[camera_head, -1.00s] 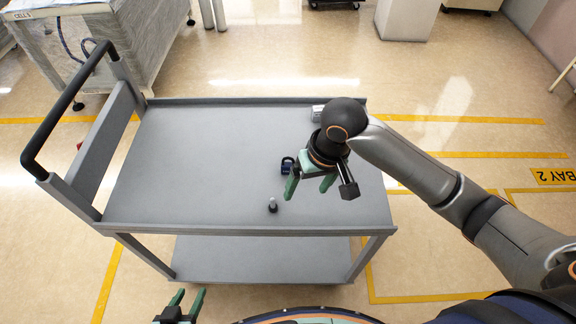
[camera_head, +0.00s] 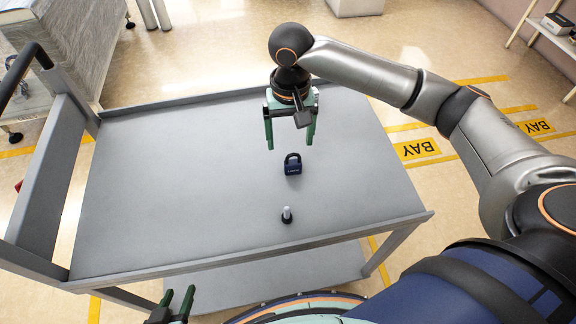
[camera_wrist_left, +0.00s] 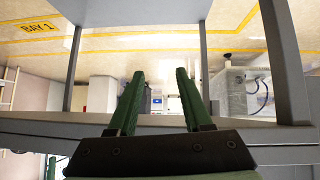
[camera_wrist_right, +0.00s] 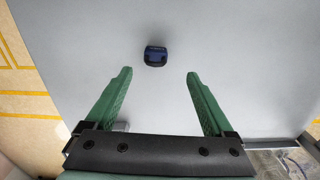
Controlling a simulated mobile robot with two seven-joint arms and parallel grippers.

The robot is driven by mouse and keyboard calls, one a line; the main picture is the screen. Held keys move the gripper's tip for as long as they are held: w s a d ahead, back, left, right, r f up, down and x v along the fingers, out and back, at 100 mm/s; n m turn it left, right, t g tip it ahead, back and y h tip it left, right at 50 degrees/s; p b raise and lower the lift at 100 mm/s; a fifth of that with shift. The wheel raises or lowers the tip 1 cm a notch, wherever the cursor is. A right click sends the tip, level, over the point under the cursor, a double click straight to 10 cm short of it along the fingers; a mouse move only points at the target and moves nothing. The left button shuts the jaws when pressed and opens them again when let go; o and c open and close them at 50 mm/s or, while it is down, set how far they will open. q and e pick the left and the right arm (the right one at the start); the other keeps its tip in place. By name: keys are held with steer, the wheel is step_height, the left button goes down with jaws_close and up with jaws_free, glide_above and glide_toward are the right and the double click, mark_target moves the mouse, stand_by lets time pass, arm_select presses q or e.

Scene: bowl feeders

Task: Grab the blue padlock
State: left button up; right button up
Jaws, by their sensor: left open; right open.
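The blue padlock (camera_head: 292,165) with a dark shackle sits on the grey cart top, right of its middle. It also shows in the right wrist view (camera_wrist_right: 156,56), beyond and between the fingertips. My right gripper (camera_head: 290,146) is open and empty, pointing down above the cart, on the far side of the padlock and apart from it. Its green fingers (camera_wrist_right: 160,75) are spread wide. My left gripper (camera_head: 179,292) is open and empty, low in front of the cart's near edge. In the left wrist view its fingers (camera_wrist_left: 156,75) have nothing between them.
A small dark-based bolt-like piece (camera_head: 287,215) stands on the cart top (camera_head: 180,180), nearer than the padlock. The cart has a raised rim and a black handle (camera_head: 22,72) at the left. The left half of the top is clear.

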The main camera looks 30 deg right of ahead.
mark_target(293, 162)
step_height(293, 162, down, 5)
steer(key=shift+r+b, duration=0.1)
steer(key=shift+b, duration=0.3)
steer(key=f, duration=0.1)
steer(key=f+b, duration=0.1)
steer(key=f, duration=0.3)
steer(key=shift+s+d+f, duration=0.1)
steer(key=shift+d, duration=0.3)
jaws_close()
